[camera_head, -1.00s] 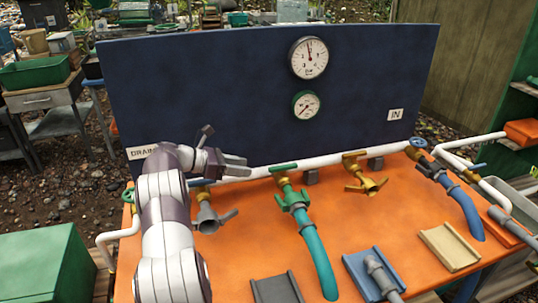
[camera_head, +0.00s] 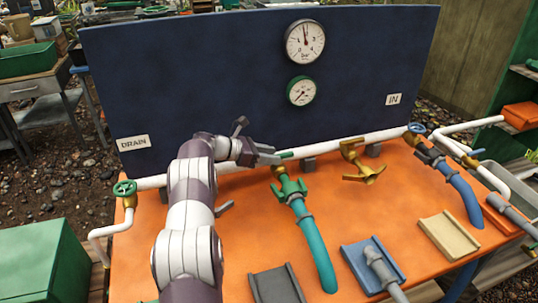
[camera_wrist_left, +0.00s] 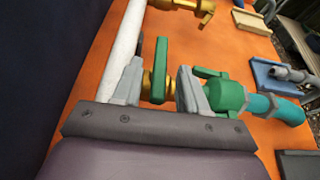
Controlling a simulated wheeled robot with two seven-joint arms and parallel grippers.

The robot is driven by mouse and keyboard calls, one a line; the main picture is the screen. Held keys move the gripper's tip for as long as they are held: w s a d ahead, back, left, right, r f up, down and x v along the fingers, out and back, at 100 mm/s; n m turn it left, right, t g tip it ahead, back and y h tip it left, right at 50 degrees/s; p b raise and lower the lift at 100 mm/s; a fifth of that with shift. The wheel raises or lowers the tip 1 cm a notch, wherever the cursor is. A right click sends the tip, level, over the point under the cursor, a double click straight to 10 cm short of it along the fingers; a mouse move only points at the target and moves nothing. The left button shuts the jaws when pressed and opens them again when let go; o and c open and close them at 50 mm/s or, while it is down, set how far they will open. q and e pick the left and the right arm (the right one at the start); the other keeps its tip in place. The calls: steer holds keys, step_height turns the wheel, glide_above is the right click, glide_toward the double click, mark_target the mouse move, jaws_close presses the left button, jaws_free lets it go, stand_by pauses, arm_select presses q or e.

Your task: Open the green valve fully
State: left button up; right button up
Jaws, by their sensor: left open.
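The green valve has a green lever handle (camera_head: 287,155) on a brass body (camera_head: 279,173), with a green coupling and teal hose (camera_head: 313,240) below it. The lever lies roughly along the white pipe, across the hose line. My left gripper (camera_head: 268,154) is at the lever, hiding its left part in the head view. In the left wrist view my open fingers (camera_wrist_left: 160,88) stand either side of the green lever (camera_wrist_left: 162,65); a gap shows on the left finger's side, and contact on the right cannot be told. My right gripper is not in view.
A brass valve (camera_head: 362,162) is right of the green one, and a blue-handled valve (camera_head: 429,152) farther right. A green handwheel (camera_head: 124,188) is by the DRAIN label. The dark blue panel (camera_head: 200,80) with two gauges rises behind. Coloured trays lie in front.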

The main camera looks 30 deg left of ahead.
arm_select(q)
steer(key=shift+c, duration=0.3)
